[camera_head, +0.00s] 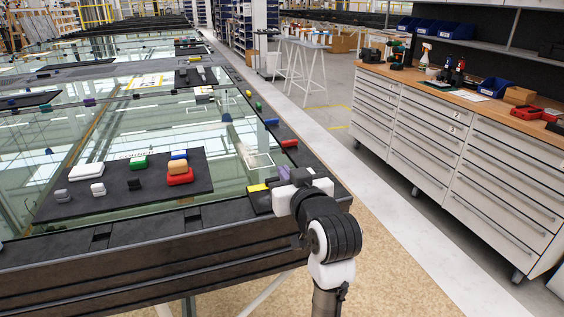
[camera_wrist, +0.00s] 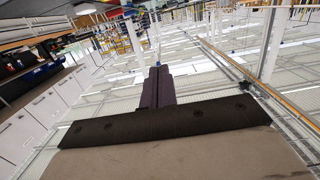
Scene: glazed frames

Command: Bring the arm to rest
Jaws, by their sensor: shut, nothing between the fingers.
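My gripper (camera_head: 284,173) is at the near right corner of the dark-framed glass table (camera_head: 120,262) in the head view. The white and black arm links in front partly hide it. In the wrist view, the two purple fingers of my gripper (camera_wrist: 158,70) lie together, shut, with nothing between them. They point out over the glazed surface. Whether the gripper touches the frame cannot be told.
A black board (camera_head: 125,205) with several coloured blocks lies on the glass to the left. A yellow block (camera_head: 257,188) and a red block (camera_head: 289,143) are on the frame near my gripper. A drawer bench (camera_head: 470,150) stands right, across a clear aisle.

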